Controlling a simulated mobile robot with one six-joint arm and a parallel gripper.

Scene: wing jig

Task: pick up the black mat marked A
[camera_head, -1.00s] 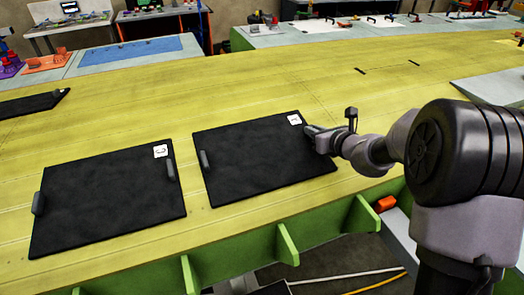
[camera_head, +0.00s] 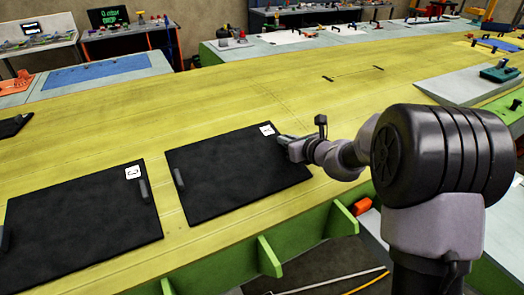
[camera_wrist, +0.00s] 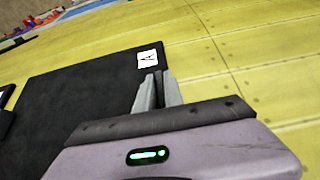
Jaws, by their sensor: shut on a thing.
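The black mat marked A (camera_head: 235,183) lies flat over the yellow panel, or very close above it. My gripper (camera_head: 284,142) is at the mat's right edge, by the label. In the wrist view my two grey fingers (camera_wrist: 157,90) are close together at that edge, shut on the mat's right-hand grip, which they mostly hide.
Another black mat (camera_head: 82,218) with a white label lies just left, a narrow gap away. A further dark mat (camera_head: 14,125) shows at the left edge.

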